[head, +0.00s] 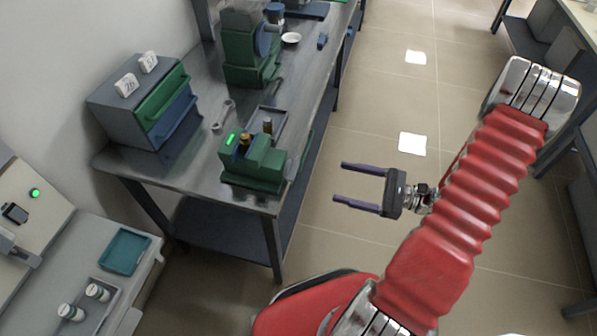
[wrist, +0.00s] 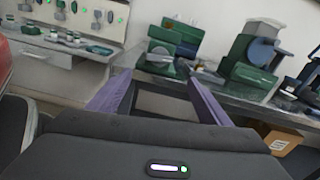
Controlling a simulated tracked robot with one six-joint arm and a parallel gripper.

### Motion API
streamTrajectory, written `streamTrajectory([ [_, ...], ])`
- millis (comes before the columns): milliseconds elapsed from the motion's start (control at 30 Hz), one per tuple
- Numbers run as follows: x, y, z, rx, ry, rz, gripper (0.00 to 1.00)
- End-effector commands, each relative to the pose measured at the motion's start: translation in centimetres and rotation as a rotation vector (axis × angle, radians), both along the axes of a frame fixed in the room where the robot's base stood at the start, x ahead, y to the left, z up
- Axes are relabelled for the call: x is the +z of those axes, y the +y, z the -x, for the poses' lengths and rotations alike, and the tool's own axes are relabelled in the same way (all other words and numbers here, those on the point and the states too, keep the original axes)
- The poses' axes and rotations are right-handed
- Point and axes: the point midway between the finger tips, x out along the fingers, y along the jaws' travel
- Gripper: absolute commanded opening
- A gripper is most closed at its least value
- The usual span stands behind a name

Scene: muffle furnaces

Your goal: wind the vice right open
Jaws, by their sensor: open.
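The green vice (head: 252,170) stands at the near end of the grey workbench, with a small green light on its left part. A brass-coloured piece (head: 245,139) shows at its top; whether the jaws grip it is unclear. A thin green shape (head: 304,151) at its right looks like its handwheel seen nearly edge-on. In the wrist view the vice (wrist: 166,68) is ahead, with a pale round wheel face (wrist: 160,49). My gripper (head: 340,182) is open and empty, right of the vice and apart from it, over the aisle. Its purple fingers (wrist: 158,92) point toward the bench.
The workbench (head: 205,158) also bears a drawer cabinet (head: 118,112), a spanner (head: 223,115), a grey tray (head: 282,115) and a green machine (head: 240,55) with a blue disc. A cardboard box (wrist: 280,139) is low at right. The tiled aisle (head: 385,105) is clear.

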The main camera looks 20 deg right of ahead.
Motion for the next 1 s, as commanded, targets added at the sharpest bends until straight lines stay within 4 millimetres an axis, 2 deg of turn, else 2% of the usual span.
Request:
streamTrajectory([
  [267,0.0,1.7,-1.2,0.004,0.001,0.000,0.72],
  [1000,0.0,9.2,-6.5,0.005,0.000,0.001,0.72],
])
